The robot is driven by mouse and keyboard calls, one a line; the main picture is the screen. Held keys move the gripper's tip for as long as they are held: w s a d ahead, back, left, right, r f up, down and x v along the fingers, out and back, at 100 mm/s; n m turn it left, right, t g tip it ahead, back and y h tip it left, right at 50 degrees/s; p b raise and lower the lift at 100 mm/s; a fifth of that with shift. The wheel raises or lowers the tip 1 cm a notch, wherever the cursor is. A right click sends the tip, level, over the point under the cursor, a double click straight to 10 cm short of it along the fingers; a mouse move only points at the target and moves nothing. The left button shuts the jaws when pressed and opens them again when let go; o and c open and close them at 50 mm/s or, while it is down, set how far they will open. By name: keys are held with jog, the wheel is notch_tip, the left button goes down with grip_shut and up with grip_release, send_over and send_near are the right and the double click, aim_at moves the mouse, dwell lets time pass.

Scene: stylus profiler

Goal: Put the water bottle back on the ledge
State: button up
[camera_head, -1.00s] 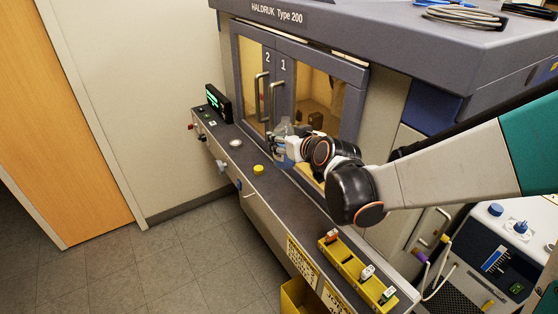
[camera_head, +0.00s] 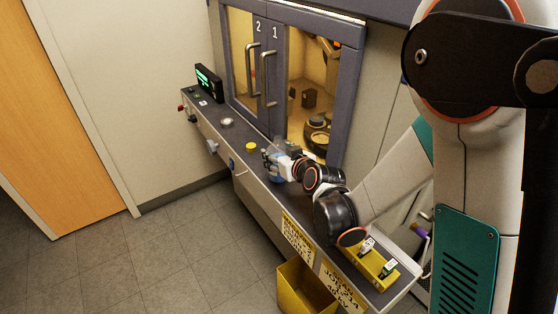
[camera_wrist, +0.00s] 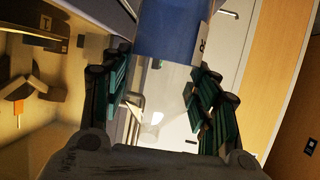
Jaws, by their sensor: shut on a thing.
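The water bottle (camera_wrist: 175,35), clear with a blue band, is between the finger pads of my gripper (camera_wrist: 160,85) in the wrist view. My gripper is shut on it. In the head view, my gripper (camera_head: 272,158) is over the grey ledge (camera_head: 213,124) in front of the cabinet. Only a small bluish part of the bottle (camera_head: 277,177) shows there; the gripper hides the rest. I cannot tell whether the bottle touches the ledge.
A yellow knob or cap (camera_head: 251,146) and a silver dome (camera_head: 227,122) are on the ledge left of my gripper. A display (camera_head: 208,82) stands at its far end. A yellow rack (camera_head: 372,268) is at the near end, with a yellow bin (camera_head: 303,289) below.

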jog(key=shift+f, duration=0.4)
jog(key=shift+f+b, duration=0.3)
jog(key=o, duration=1.5)
jog(key=shift+r, duration=0.1)
jog(key=shift+r, duration=0.1)
jog(key=shift+r+p, duration=0.2)
jog(key=shift+p, duration=0.2)
jog(key=s+d+r+m+g+h, duration=0.1)
jog(key=s+d+r, duration=0.3)
jog(key=s, duration=0.6)
jog(key=s+d+r+m+g+h+p, duration=0.1)
jog(key=s+d+r, duration=0.3)
jog(key=s+d, duration=0.5)
jog(key=s+d+r+m+g+h+p, duration=0.1)
jog(key=s+d+r+m+g+h, duration=0.2)
jog(key=s+d, duration=0.3)
jog(key=shift+s+d+r+h, duration=0.1)
jog(key=shift+s+r, duration=0.2)
jog(key=shift+s, duration=0.6)
jog(key=shift+s+d+r+h, duration=0.15)
jog(key=shift+s+r, duration=0.15)
jog(key=shift+s, duration=0.65)
jog(key=shift+s+d+r+h, duration=0.1)
jog(key=shift+s+r, duration=0.2)
jog(key=shift+s, duration=0.6)
